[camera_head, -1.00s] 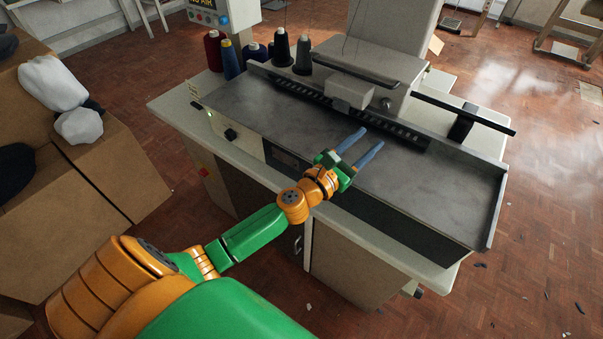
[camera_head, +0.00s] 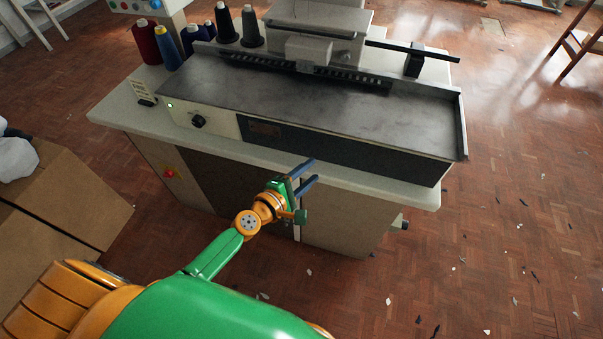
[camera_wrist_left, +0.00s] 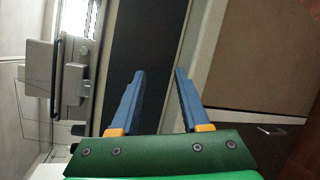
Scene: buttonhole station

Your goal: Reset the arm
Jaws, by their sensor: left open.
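My left gripper (camera_head: 309,173) is in the middle of the head view, in front of the buttonhole station's front edge. Its two blue fingers are apart with nothing between them, and they also show in the left wrist view (camera_wrist_left: 160,95). The buttonhole station (camera_head: 330,97) has a grey metal worktop with a machine head at its back. In the left wrist view the station appears turned on its side, with its dark front panel (camera_wrist_left: 145,45) beyond the fingers. My right gripper is in neither view.
Several thread spools (camera_head: 170,45) stand at the station's back left. Cardboard boxes (camera_head: 75,195) with white bundles are at the left. A wooden stool or frame (camera_head: 582,45) is at the far right. The parquet floor (camera_head: 500,220) right of the station is open, with small scraps.

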